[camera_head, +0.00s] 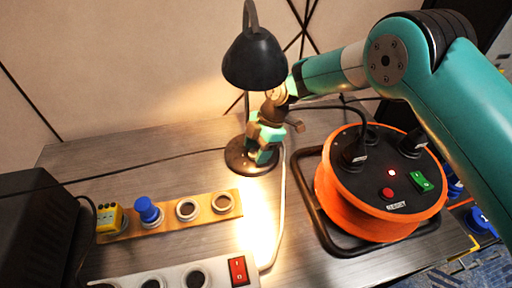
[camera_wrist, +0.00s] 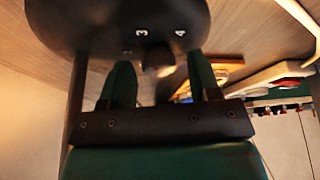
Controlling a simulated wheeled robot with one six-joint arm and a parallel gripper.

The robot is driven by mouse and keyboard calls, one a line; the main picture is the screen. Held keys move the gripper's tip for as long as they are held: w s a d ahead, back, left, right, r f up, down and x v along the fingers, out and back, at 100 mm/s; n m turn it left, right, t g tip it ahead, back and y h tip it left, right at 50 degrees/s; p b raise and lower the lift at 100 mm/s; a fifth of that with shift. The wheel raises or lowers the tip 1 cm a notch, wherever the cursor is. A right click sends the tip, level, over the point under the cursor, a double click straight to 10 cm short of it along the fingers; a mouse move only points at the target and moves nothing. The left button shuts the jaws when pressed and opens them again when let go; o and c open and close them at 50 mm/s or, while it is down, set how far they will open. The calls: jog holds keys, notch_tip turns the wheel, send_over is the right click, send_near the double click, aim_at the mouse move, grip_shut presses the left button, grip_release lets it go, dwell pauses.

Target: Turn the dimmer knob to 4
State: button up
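The black desk lamp (camera_head: 255,62) is lit and throws a bright glow on the table. Its round dark base (camera_head: 236,166) is partly covered by my gripper (camera_head: 262,158). In the wrist view the base (camera_wrist: 90,22) carries white numbers, with 3 and 4 readable and a smaller mark beside the 3. The dark round dimmer knob (camera_wrist: 157,60) stands just below these numbers. My gripper (camera_wrist: 158,68) is open, with one green finger on each side of the knob and a visible gap to both. I cannot make out a pointer on the knob.
An orange cable reel (camera_head: 335,210) with black plugs stands right of the lamp. A wooden socket board (camera_head: 168,216) with a blue plug (camera_head: 147,210) and a white strip with a red switch (camera_head: 238,270) lie in front. A dark box (camera_head: 35,225) is at left.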

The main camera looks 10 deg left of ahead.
jog(key=c, duration=0.7)
jog(key=shift+a, duration=0.2)
jog(key=shift+c, duration=0.3)
jog(key=shift+d, duration=0.15)
jog(key=shift+m, duration=0.3)
jog(key=m+b, duration=0.1)
jog(key=m, duration=0.1)
jog(key=m+t, duration=0.1)
jog(key=m, duration=0.1)
jog(key=shift+s+d+m+t+y+b, duration=0.2)
jog(key=shift+m+t+y+b, duration=0.1)
jog(key=shift+y+b, duration=0.1)
jog(key=m+t, duration=0.1)
jog(key=m, duration=0.3)
jog(key=m+t+b, duration=0.1)
jog(key=m, duration=0.1)
jog(key=shift+s+m+t, duration=0.25)
jog(key=shift+m+t, duration=0.05)
jog(key=o, duration=0.9)
